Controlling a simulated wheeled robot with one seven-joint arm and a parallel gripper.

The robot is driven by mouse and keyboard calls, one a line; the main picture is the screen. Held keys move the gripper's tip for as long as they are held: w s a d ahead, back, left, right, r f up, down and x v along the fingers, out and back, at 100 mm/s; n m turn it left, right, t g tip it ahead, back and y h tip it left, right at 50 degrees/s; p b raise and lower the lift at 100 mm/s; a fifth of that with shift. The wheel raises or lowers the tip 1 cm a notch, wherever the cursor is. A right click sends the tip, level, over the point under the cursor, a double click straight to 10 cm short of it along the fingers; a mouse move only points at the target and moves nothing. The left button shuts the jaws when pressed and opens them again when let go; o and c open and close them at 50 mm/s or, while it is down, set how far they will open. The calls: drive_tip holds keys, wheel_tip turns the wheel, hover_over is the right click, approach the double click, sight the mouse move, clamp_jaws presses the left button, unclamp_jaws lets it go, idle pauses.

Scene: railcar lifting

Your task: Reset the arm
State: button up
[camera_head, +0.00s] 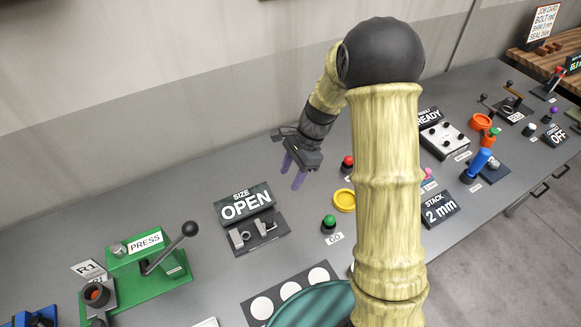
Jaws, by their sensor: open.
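My gripper (293,172) is dark grey with two purple fingers. It hangs above the grey bench (160,232) near the middle of the picture, fingers pointing down and apart. It is open, with nothing seen between the fingers. My arm rises in front of the camera with pale yellow links and a dark round elbow. It hides part of the bench behind it.
Below the gripper are a SIZE OPEN sign (245,204), a green button (328,222) and a yellow ring (344,200). A green press (150,272) stands at left. A blue-handled device (478,165) and a STACK sign (440,209) are at right. A wall runs behind.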

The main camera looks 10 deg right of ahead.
drive_tip(key=s+d+r+n+t+h, duration=0.2)
drive_tip(key=s+d+r+n, duration=0.1)
drive_tip(key=s+n, duration=0.4)
drive_tip(key=s+d+r+n+t+h, duration=0.2)
drive_tip(key=s+d+r+n, duration=0.1)
drive_tip(key=s+n, duration=0.3)
drive_tip(key=shift+s+d+n+b, duration=0.4)
drive_tip(key=shift+s+d+b, duration=0.05)
drive_tip(key=shift+s+d, duration=0.45)
idle(0.5)
